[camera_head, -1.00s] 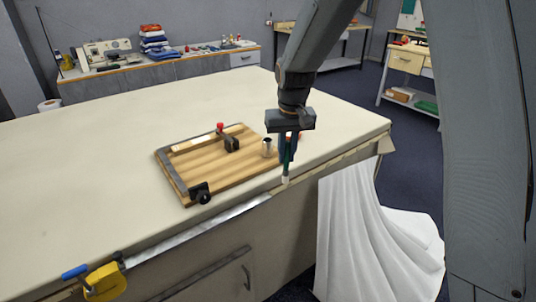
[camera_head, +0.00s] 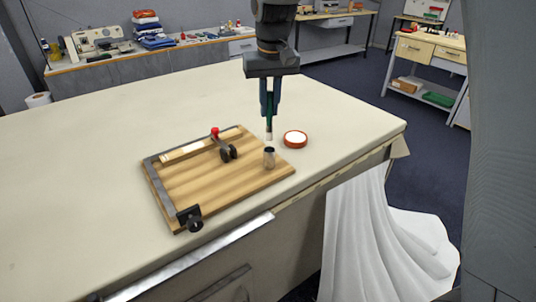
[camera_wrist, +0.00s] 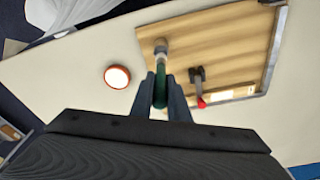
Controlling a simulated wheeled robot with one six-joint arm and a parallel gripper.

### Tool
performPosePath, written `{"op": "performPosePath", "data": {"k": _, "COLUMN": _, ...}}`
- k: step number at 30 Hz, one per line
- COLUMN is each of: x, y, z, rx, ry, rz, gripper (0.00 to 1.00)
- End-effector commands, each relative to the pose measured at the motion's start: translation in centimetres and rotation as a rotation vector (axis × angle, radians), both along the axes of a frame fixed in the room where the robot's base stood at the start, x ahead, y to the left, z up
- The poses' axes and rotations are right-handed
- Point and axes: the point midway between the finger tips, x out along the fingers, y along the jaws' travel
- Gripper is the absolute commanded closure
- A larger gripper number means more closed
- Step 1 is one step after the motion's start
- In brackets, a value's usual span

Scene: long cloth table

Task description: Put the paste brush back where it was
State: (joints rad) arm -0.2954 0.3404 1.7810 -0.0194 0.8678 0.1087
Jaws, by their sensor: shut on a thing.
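In the wrist view the green handle (camera_wrist: 160,90) sits between the fingers.
The board carries a metal edge strip, a red-knobbed clamp (camera_head: 216,134) and a black corner piece (camera_head: 190,217). White cloth (camera_head: 375,225) hangs beside the table (camera_head: 90,150). The tabletop behind and left of the board is clear.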

Motion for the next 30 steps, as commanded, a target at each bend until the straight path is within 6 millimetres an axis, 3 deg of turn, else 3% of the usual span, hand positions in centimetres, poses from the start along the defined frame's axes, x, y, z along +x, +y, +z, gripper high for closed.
{"op": "performPosePath", "data": {"k": 12, "x": -0.2, "y": 0.4, "z": -5.6, "rx": -0.001, "ry": 0.002, "rz": 0.008, "gripper": 1.0}}
{"op": "performPosePath", "data": {"k": 17, "x": -0.2, "y": 0.4, "z": -6.7, "rx": 0.0, "ry": 0.002, "rz": 0.007, "gripper": 1.0}}
{"op": "performPosePath", "data": {"k": 24, "x": -0.2, "y": 0.2, "z": -9.6, "rx": -0.001, "ry": 0.002, "rz": 0.005, "gripper": 1.0}}
{"op": "performPosePath", "data": {"k": 30, "x": -0.1, "y": 0.2, "z": -10.0, "rx": -0.001, "ry": 0.0, "rz": 0.004, "gripper": 1.0}}
